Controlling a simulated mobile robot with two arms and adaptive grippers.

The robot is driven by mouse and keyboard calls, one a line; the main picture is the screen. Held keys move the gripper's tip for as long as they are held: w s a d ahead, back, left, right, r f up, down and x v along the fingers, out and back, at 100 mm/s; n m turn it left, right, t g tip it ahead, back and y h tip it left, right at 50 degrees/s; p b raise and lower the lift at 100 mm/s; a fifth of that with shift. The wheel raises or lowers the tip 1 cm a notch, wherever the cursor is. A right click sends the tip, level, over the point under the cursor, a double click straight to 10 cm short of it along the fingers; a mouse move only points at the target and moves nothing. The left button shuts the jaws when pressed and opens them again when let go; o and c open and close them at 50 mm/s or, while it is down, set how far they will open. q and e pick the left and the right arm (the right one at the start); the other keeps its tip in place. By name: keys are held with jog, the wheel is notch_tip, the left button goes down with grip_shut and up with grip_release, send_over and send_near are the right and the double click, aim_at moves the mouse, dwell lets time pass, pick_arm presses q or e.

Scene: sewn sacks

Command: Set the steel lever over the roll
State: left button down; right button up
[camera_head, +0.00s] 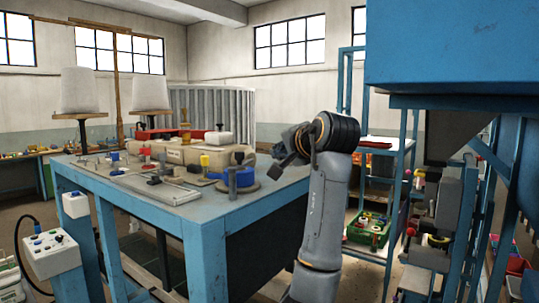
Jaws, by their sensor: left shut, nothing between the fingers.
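My left arm rises from the bottom centre, and its dark left gripper (280,164) hangs over the right end of the blue-framed table (205,222). It is shut and empty. A blue round piece (239,179) on a dark disc stands on the table, left of the gripper and apart from it; it may be the roll, but I cannot tell. Small metal parts lie on a grey plate (165,191) at the table's front left. I cannot pick out the steel lever among them. My right gripper is not in view.
Two white cones (81,90) stand on posts behind the table. A control box (50,254) is at the lower left. A blue shelf frame with a green crate (367,231) stands right of my arm. A large blue machine (455,45) fills the upper right.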

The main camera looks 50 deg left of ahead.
pick_arm(q)
jog(key=p, duration=0.4)
send_near(248, 163)
jog(key=w+a, duration=0.3)
jog(key=w, duration=0.1)
jog(key=shift+s+a+f+p, duration=0.5)
jog(key=shift+s+a+p, duration=0.15)
jog(key=shift+p, duration=0.2)
jog(key=shift+s+a+f, duration=0.3)
jog(key=shift+a+f, duration=0.05)
jog(key=shift+a, duration=0.2)
jog(key=shift+w, duration=0.1)
